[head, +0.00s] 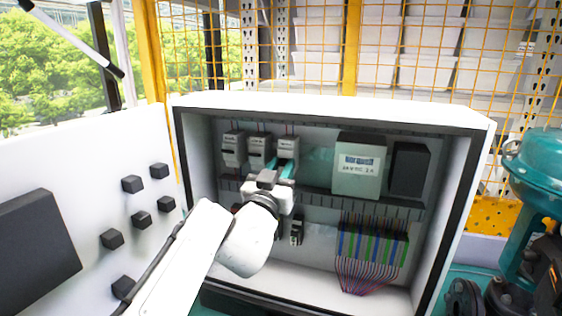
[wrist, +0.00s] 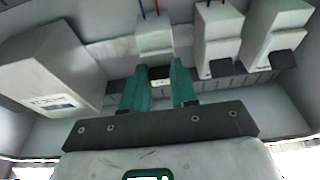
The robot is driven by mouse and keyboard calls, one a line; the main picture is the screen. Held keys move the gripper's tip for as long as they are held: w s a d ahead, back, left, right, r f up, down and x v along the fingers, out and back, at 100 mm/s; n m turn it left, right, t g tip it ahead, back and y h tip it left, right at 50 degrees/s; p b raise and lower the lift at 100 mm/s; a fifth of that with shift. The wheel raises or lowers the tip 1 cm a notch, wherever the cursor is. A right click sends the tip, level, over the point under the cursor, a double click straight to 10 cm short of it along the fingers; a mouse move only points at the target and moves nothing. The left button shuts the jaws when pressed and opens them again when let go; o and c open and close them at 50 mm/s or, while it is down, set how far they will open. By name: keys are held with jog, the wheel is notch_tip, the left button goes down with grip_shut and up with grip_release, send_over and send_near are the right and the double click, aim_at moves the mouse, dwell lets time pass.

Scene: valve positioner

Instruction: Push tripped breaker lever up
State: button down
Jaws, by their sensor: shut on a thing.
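Three white breakers stand in a row on the upper rail of the open cabinet: the left one (head: 233,147), the middle one (head: 259,148) and the right one (head: 287,145). The right breaker also shows in the wrist view (wrist: 155,38), straight ahead of my gripper. My gripper's teal fingers (wrist: 160,72) (head: 284,170) are at its lower front, one on each side of its black lever (wrist: 160,73), and are shut on it. In the wrist view the other two breakers' black levers (wrist: 220,67) (wrist: 284,59) sit low on their fronts. The fingers partly hide the held lever.
A grey-white meter box (head: 360,168) and a dark box (head: 408,170) stand right of the breakers. A wired terminal block (head: 372,243) is below. The cabinet's walls (head: 330,103) frame the space. The open door with black knobs (head: 132,184) is at left.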

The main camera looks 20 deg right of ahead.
jog(key=shift+r+g+y+p, duration=0.7)
jog(key=shift+g+p, duration=0.2)
jog(key=shift+p, duration=1.6)
jog(key=shift+f, duration=0.25)
jog(key=c, duration=0.9)
grip_release()
jog(key=v, duration=0.3)
jog(key=p+v, duration=0.1)
jog(key=v, duration=0.7)
jog(key=shift+r, duration=0.25)
